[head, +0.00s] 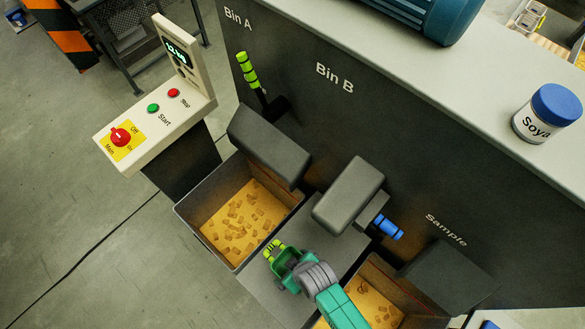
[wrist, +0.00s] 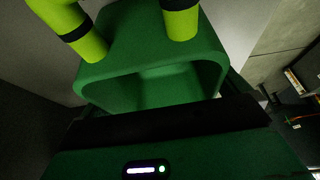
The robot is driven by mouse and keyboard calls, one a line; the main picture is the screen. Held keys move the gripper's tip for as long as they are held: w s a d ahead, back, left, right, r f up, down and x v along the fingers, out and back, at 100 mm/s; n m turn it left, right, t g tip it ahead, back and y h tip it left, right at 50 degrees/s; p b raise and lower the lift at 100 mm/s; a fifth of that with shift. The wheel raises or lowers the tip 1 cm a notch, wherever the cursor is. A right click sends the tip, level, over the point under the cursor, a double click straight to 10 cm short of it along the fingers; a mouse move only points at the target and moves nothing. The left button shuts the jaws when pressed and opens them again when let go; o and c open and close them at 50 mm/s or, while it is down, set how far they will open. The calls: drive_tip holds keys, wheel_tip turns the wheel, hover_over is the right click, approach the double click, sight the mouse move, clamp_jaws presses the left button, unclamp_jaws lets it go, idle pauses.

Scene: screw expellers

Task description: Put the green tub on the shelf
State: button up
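I see no separate green tub in either view. The only lidded tub I can make out fully is white with a blue lid, labelled Soya (head: 546,114), standing upright on the pale top surface (head: 400,55) at upper right. I cannot tell whether that surface is the shelf. My gripper (head: 273,249), with a green body and yellow-green fingers, is low between the two cake boxes. In the wrist view, the green hollow frame appears to be its palm, with two fingers (wrist: 125,25) spread at their bases. The fingertips are out of that view, and no held object shows.
The left box (head: 188,216) holds brown pieces; another box (head: 420,308) is at lower right. Dark chutes (head: 350,193) stick out above. A yellow-green lever (head: 247,70) and a blue handle (head: 388,227) protrude. The control panel (head: 135,135) stands left. Floor is clear at lower left.

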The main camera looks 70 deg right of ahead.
drive_tip(key=shift+r, duration=0.1)
drive_tip(key=p+v, duration=0.3)
drive_tip(key=v, duration=0.9)
drive_tip(key=shift+w, duration=0.1)
